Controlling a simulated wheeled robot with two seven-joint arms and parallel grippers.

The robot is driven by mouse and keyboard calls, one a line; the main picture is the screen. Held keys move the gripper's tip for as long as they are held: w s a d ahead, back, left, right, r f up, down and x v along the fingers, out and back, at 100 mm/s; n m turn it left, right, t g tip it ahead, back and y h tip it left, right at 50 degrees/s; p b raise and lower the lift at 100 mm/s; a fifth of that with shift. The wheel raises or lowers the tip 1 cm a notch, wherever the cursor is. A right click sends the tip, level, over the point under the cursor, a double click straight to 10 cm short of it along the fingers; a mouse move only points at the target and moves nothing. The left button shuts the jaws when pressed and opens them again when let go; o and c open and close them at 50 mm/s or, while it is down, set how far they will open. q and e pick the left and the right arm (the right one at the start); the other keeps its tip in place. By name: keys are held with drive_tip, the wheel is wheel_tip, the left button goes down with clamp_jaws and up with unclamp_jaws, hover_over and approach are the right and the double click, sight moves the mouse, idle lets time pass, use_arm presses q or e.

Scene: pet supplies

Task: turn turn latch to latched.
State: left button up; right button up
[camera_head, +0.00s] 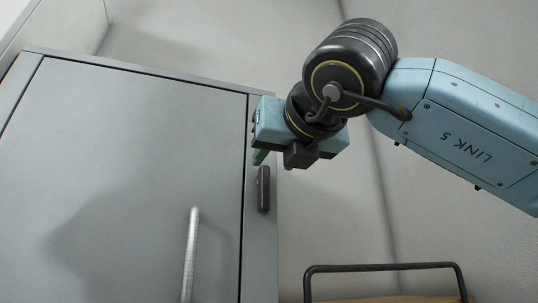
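The turn latch (264,188) is a small dark upright bar on the grey frame strip to the right of the cabinet door's edge. My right gripper (259,157) is just above the latch's top end, with a greenish fingertip close to it; I cannot tell whether they touch. The gripper body hides most of its fingers, so its opening does not show. The grey cabinet door (130,130) sits in its frame and looks closed. My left gripper is not in view.
A pale bar handle (190,255) stands out on the door, left of the latch. A dark metal rail (385,267) over a tan surface is at the lower right. Plain walls are behind, with free room right of the cabinet.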

sight(266, 170)
drive_tip(key=shift+p+x, duration=0.55)
drive_tip(key=shift+x, duration=1.4)
clamp_jaws()
